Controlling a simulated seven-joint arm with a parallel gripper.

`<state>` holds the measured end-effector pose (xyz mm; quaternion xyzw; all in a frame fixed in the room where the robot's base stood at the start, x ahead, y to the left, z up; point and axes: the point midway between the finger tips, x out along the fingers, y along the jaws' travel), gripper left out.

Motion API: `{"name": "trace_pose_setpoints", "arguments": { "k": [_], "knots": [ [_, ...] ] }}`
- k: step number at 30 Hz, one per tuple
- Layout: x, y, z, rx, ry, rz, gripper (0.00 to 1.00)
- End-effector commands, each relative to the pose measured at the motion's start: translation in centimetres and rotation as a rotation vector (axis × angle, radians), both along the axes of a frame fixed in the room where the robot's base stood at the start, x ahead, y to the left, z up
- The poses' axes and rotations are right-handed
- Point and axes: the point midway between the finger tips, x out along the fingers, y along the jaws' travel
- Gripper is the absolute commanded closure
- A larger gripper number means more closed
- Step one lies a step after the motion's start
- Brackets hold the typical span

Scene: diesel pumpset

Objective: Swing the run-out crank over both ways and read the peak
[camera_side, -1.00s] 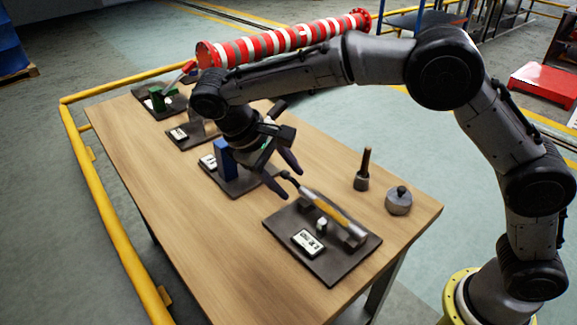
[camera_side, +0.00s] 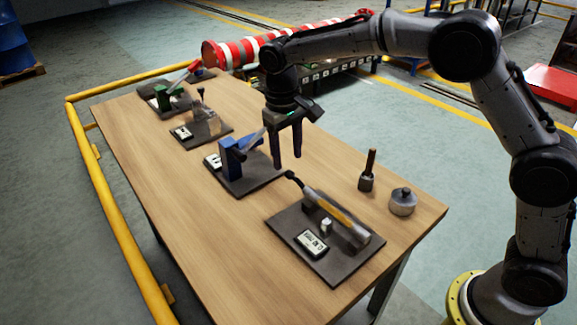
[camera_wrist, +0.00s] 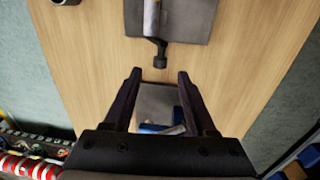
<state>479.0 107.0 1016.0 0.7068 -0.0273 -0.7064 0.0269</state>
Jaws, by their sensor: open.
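My gripper (camera_side: 288,162) is open and empty, fingers pointing down above the table, to the right of a blue fixture. In the wrist view the open fingers (camera_wrist: 157,78) have nothing between them. The blue fixture (camera_side: 231,160) stands on a dark plate with a small display and a tilted grey lever (camera_side: 252,140). It is partly hidden in the wrist view (camera_wrist: 150,128). The nearest dark plate (camera_side: 288,220) carries a yellow-and-grey lever (camera_side: 335,212) with a black knob (camera_side: 290,175) and a display (camera_side: 312,242). The labels are too small to read, so I cannot tell which one is the run-out crank.
A post fixture (camera_side: 201,108) and a green fixture with a red handle (camera_side: 168,95) stand farther back on the wooden table (camera_side: 165,205). A dark peg (camera_side: 368,170) and a round grey weight (camera_side: 402,202) stand at right. A yellow rail (camera_side: 115,215) runs along the left.

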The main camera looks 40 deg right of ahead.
Motion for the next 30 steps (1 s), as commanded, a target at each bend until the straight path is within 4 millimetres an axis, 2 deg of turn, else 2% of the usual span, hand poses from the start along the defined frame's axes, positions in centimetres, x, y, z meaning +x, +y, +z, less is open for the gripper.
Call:
{"name": "trace_pose_setpoints", "arguments": {
  "k": [3,9,20,27,30],
  "knots": [
    [-0.1,-0.2,-2.0,-0.001,0.002,0.000,0.43],
    [0.0,-0.3,-3.8,-0.001,0.001,0.000,0.43],
    [0.0,-0.3,-4.2,-0.001,0.000,0.000,0.43],
    [0.0,-0.3,-4.2,-0.001,0.000,0.001,0.86],
    [0.0,-0.3,-4.2,-0.001,0.000,0.001,1.00]
  ]
}}
